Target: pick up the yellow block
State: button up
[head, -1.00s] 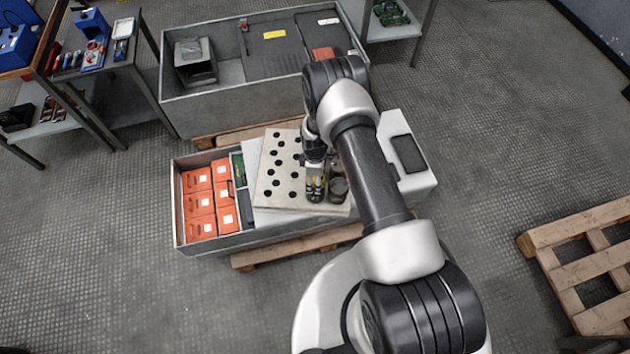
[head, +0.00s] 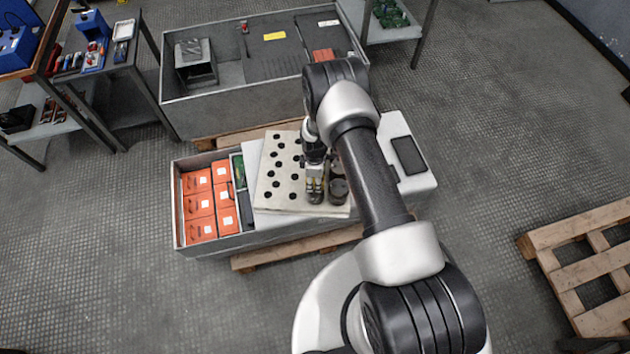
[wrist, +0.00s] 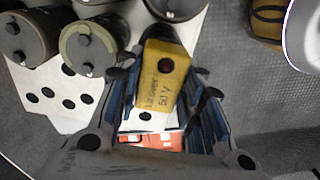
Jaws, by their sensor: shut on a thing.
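The yellow block (wrist: 165,70) has a dark round spot and handwriting reading "50 V" on its face. It sits between the two blue-sided fingers of my gripper (wrist: 163,88) in the wrist view. The fingers are closed on its sides. In the head view my gripper (head: 314,190) points down over the right part of the pale perforated board (head: 268,195). The block is too small there to make out clearly. Whether it touches the board cannot be told.
Dark cylindrical capacitors (wrist: 95,45) stand close beside the block; some show near my gripper in the head view (head: 338,190). A yellow, black-banded object (wrist: 268,22) is at upper right. Orange boxes (head: 200,204) fill the crate's left end. A grey bin (head: 235,112) stands behind.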

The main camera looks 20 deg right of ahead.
notch_tip(320, 180, up, 20)
jog(key=p, duration=0.5)
jog(key=shift+p, duration=0.3)
